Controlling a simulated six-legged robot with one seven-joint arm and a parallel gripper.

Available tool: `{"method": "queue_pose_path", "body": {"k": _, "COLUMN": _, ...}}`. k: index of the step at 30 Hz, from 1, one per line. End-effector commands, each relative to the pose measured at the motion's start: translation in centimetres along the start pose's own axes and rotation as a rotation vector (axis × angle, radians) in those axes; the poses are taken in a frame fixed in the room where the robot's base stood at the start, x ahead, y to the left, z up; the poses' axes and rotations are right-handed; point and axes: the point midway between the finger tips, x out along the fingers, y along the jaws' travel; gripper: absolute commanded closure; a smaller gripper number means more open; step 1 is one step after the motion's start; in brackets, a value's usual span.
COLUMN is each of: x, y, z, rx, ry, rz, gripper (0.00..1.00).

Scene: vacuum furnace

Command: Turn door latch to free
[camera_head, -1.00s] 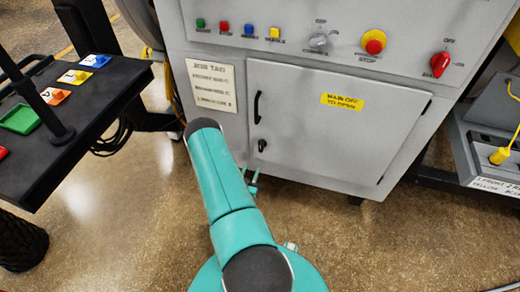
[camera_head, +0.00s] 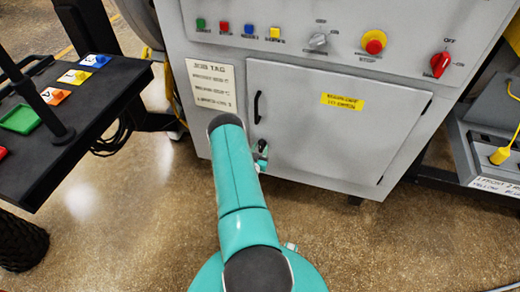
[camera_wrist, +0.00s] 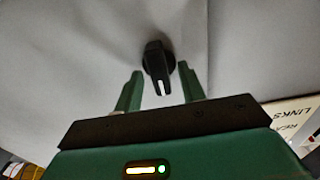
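The cabinet door (camera_head: 325,130) is grey and shut, with a yellow label on it and a black pull handle (camera_head: 257,107) at its left edge. In the wrist view the black door latch (camera_wrist: 157,62) is a small knob with a pale line on its end. My gripper (camera_wrist: 161,86) is open, its two green fingers on either side of the latch's lower end, with a gap on both sides. I cannot tell how deep the fingers reach.
Above the door are several coloured buttons, a grey knob (camera_head: 318,41), a red stop button (camera_head: 374,42) and a red switch (camera_head: 440,64). A job tag (camera_head: 211,86) is left of the door. A black table (camera_head: 92,103) stands left. Floor below the door is clear.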

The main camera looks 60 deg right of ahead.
Motion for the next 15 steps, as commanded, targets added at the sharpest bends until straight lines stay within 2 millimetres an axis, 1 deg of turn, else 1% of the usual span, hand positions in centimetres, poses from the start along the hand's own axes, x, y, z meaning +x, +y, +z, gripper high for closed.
{"method": "queue_pose_path", "body": {"k": 6, "x": 0.06, "y": -0.02, "z": 0.00, "rx": 0.000, "ry": 0.000, "rz": 0.000, "gripper": 0.60}}
{"method": "queue_pose_path", "body": {"k": 7, "x": 0.06, "y": -0.02, "z": 0.00, "rx": 0.000, "ry": 0.000, "rz": 0.000, "gripper": 0.62}}
{"method": "queue_pose_path", "body": {"k": 11, "x": 0.04, "y": -0.03, "z": -0.01, "rx": 0.000, "ry": 0.000, "rz": 0.000, "gripper": 0.88}}
{"method": "queue_pose_path", "body": {"k": 12, "x": 0.04, "y": -0.03, "z": -0.01, "rx": 0.000, "ry": 0.000, "rz": 0.000, "gripper": 0.95}}
{"method": "queue_pose_path", "body": {"k": 13, "x": 0.04, "y": -0.03, "z": -0.01, "rx": 0.000, "ry": 0.000, "rz": 0.000, "gripper": 1.00}}
{"method": "queue_pose_path", "body": {"k": 15, "x": 0.04, "y": -0.02, "z": -0.01, "rx": 0.000, "ry": 0.000, "rz": 0.000, "gripper": 1.00}}
